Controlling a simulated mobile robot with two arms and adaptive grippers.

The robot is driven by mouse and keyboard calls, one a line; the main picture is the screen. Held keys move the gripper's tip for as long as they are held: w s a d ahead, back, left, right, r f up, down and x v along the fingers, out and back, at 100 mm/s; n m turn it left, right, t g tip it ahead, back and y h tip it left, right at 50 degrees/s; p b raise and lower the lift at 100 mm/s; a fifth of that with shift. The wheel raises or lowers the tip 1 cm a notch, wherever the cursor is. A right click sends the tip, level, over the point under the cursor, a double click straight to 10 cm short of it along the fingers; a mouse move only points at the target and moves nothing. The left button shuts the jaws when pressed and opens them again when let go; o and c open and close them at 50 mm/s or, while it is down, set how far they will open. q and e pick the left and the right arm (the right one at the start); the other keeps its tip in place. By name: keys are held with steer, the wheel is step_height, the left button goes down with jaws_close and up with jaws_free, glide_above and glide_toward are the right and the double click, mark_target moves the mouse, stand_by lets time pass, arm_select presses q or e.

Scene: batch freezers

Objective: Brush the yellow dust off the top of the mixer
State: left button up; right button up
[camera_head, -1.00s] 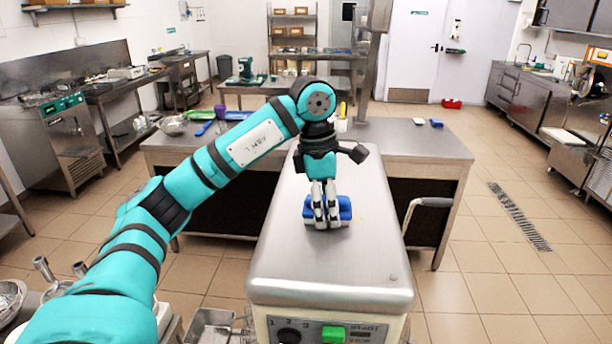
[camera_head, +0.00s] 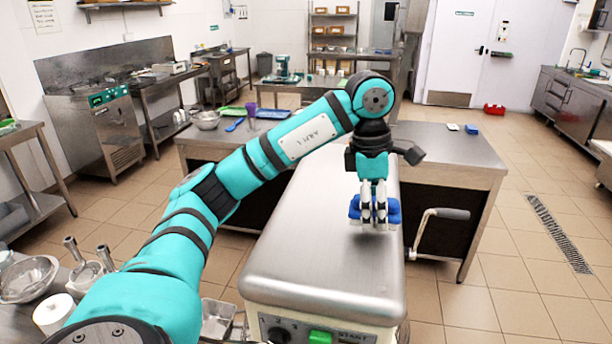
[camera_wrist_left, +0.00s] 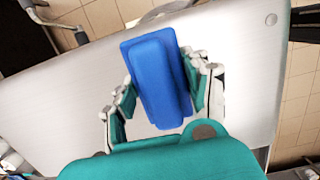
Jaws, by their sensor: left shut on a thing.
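The mixer (camera_head: 315,235) has a long brushed-metal top and a front panel with a green button and a black dial. My left gripper (camera_head: 375,218) is over the right edge of the mixer top. It is shut on a blue brush (camera_head: 392,209), held low at the metal surface; I cannot tell whether it touches. In the left wrist view the blue brush (camera_wrist_left: 157,75) sits between the two fingers, above the mixer top (camera_wrist_left: 75,100). I see no yellow dust on the visible top. The right gripper is not in view.
A metal table (camera_head: 450,150) stands behind the mixer, with a small blue item (camera_head: 471,129) at its right. A crank handle (camera_head: 440,216) sticks out right of the mixer. Metal bowls (camera_head: 28,279) are at lower left. The floor at right is clear.

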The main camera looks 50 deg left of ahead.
arm_select(q)
steer(key=shift+s+a+r, duration=0.1)
steer(key=shift+r, duration=0.5)
steer(key=shift+s+a+r+p, duration=0.15)
steer(key=shift+a+r+p, duration=0.05)
steer(key=shift+r+p, duration=0.4)
steer(key=shift+s+a+r+p, duration=0.1)
steer(key=shift+a+r+p, duration=0.05)
steer(key=shift+r+p, duration=0.4)
steer(key=shift+w+d+r+p, duration=0.15)
steer(key=shift+r+p, duration=0.15)
steer(key=shift+r, duration=0.25)
steer(key=shift+w+d+r+p, duration=0.1)
steer(key=shift+r+p, duration=0.2)
steer(key=shift+r, duration=0.45)
steer(key=shift+s+a, duration=0.1)
